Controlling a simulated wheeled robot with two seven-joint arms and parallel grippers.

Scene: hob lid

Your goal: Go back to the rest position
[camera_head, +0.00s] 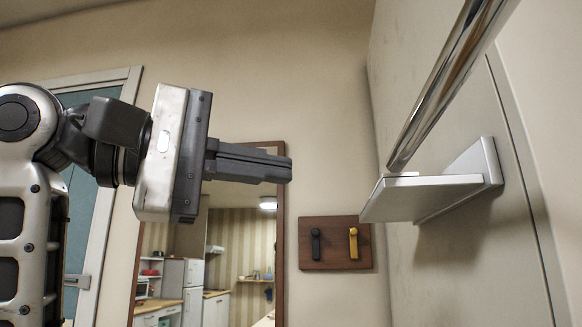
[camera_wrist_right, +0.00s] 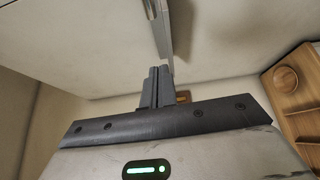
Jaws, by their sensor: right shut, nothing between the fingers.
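My right gripper (camera_head: 284,169) is raised at left centre in the head view. Its dark fingers are shut together, point right and have nothing between them. In the right wrist view the shut fingers (camera_wrist_right: 158,72) rise above the gripper body, with no object between them. My left gripper is not in view.
A white shelf bracket (camera_head: 425,197) juts from the right wall, with a shiny metal tube (camera_head: 440,85) slanting up from it. A wooden plaque (camera_head: 335,258) with black and yellow hooks hangs at the back beside a framed mirror (camera_head: 281,230). Clear space separates the fingertips from the bracket.

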